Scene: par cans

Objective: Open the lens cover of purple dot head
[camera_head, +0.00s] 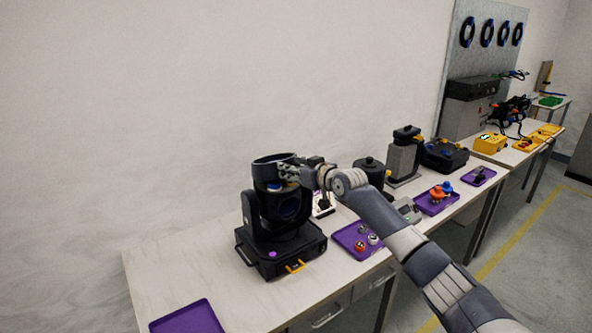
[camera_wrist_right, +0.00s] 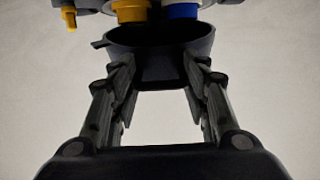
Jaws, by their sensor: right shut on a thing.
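The purple dot head is a black moving-head light (camera_head: 277,222) on the near table, with a purple dot (camera_head: 272,254) on the front of its base. Its lens cover (camera_head: 264,170), a dark round rim, is at the top of the head. Small orange and blue parts show just below it. My right gripper (camera_head: 287,170) reaches in from the right and is shut on the cover's edge. In the right wrist view the dark cover (camera_wrist_right: 160,42) lies between the fingers (camera_wrist_right: 160,88), below yellow and blue parts. I cannot tell how far the cover is tilted. My left gripper is not in view.
A purple tray with small parts (camera_head: 345,238) lies right of the head, under my right arm. Other dark fixtures (camera_head: 402,158) and another purple tray (camera_head: 428,209) stand farther right. An empty purple tray (camera_head: 188,318) is at the front left. The tabletop left of the head is clear.

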